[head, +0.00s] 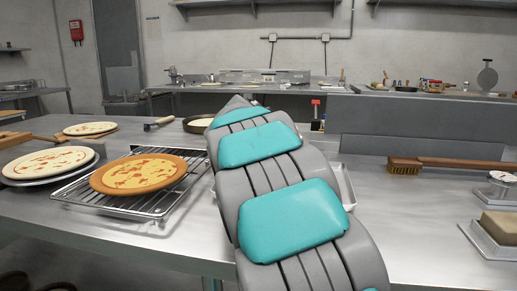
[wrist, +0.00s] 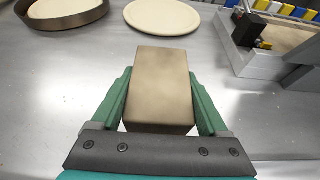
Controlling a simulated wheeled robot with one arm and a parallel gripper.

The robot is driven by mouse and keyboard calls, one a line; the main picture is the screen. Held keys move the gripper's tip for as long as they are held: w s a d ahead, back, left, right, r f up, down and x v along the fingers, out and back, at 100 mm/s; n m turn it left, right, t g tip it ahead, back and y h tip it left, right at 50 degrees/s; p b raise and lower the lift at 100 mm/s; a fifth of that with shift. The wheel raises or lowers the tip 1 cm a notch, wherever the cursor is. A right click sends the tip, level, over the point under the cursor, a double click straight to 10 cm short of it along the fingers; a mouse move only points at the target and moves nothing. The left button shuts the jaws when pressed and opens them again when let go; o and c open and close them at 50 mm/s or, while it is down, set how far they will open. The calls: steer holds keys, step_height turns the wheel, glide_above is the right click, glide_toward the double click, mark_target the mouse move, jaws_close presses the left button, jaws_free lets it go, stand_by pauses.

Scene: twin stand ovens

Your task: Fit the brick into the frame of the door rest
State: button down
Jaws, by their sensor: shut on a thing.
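In the wrist view, my gripper (wrist: 160,76) is shut on a tan brick (wrist: 160,90), with one green finger along each side. The brick lies lengthwise between the fingers, its far end reaching past them. It is over a bare steel worktop, and I cannot tell whether it touches it. A grey metal-walled piece (wrist: 247,66) with a tan inside stands apart at the upper right; I cannot tell whether it is the door rest's frame. In the head view, my arm hides the gripper and the held brick.
The wrist view shows a dark pan (wrist: 65,20) with dough and a pale round base (wrist: 162,16) beyond the brick. In the head view, a pizza (head: 138,174) sits on a wire rack (head: 72,194) at left. A brush (head: 405,166) and another tan block (head: 501,226) are at right.

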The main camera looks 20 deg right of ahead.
step_height(320, 180, down, 3)
steer(key=shift+d+f, duration=0.1)
steer(key=shift+f, duration=0.05)
jaws_free()
